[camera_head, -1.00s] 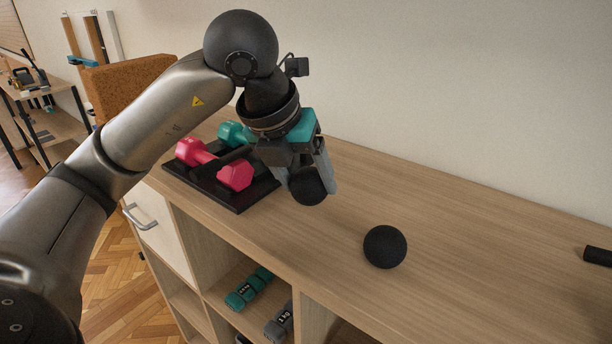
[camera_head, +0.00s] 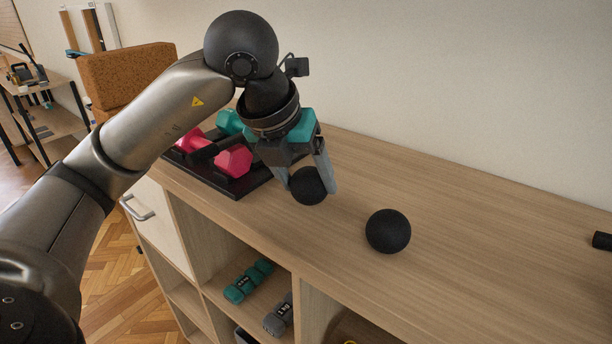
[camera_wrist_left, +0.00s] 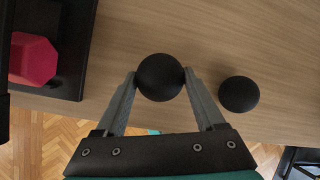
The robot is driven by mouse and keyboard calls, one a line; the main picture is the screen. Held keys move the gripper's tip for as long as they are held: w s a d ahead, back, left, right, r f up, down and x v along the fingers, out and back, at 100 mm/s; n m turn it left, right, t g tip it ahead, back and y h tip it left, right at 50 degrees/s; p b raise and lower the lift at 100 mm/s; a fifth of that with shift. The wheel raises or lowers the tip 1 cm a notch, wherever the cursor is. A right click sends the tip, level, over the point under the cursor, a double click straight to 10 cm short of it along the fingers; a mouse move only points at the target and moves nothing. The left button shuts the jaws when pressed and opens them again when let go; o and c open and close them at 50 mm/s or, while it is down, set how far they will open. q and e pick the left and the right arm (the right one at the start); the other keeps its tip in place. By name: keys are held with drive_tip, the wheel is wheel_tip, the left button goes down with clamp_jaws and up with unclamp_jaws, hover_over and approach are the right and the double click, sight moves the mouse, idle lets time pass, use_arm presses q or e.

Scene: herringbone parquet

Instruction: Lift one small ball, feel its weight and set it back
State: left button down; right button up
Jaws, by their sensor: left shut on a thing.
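My left gripper (camera_head: 312,180) is shut on a small black ball (camera_head: 308,187). In the left wrist view the held ball (camera_wrist_left: 160,77) sits between the two grey fingertips (camera_wrist_left: 160,80). Whether it touches the wooden top or hangs just above it, I cannot tell. A second black ball (camera_head: 388,231) lies on the cabinet top to the right of the gripper, apart from it; it also shows in the left wrist view (camera_wrist_left: 239,94). My right gripper is in neither view.
A black tray (camera_head: 238,188) with pink (camera_head: 233,160) and teal (camera_head: 229,122) dumbbells stands left of the gripper. A black cylinder (camera_head: 602,241) lies at the far right. Small dumbbells (camera_head: 249,281) lie on a shelf below. The cabinet top (camera_head: 480,240) is clear beyond the second ball.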

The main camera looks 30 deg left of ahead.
sight(306, 172)
use_arm(q)
drive_tip(key=shift+f+b, duration=0.35)
drive_tip(key=shift+f, duration=0.2)
drive_tip(key=shift+f+b, duration=0.35)
unclamp_jaws()
drive_tip(key=shift+r, duration=0.1)
wheel_tip(306, 172, up, 10)
drive_tip(key=p, duration=0.8)
drive_tip(key=shift+p, duration=0.3)
drive_tip(key=p+v, duration=0.4)
drive_tip(key=v, duration=1.1)
